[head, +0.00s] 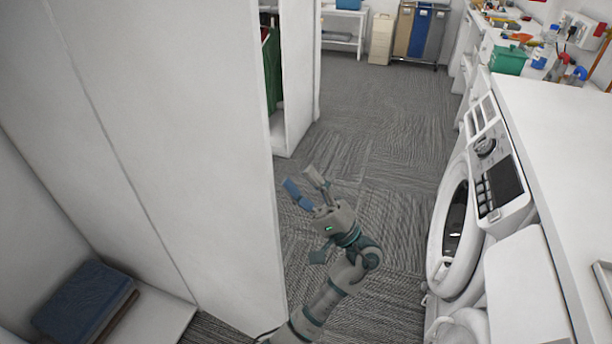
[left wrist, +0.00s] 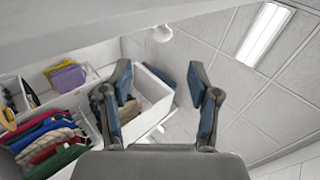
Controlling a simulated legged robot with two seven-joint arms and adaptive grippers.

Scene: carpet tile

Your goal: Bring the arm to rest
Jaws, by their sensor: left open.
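My left arm (head: 325,300) reaches up from the bottom of the head view over the carpet. Its gripper (head: 307,186) is open and empty, with its fingers apart, beside the edge of a white cabinet panel (head: 190,130). In the left wrist view the two blue-padded fingers (left wrist: 160,88) stand wide apart with nothing held between them. My right gripper is not in either view.
A white washing machine (head: 512,196) stands at the right, close to my arm. Folded dark cloths (head: 85,300) lie on a shelf at the lower left. Carpet floor (head: 385,110) is clear ahead. The wrist view shows hanging clothes (left wrist: 45,138) and a ceiling light (left wrist: 265,35).

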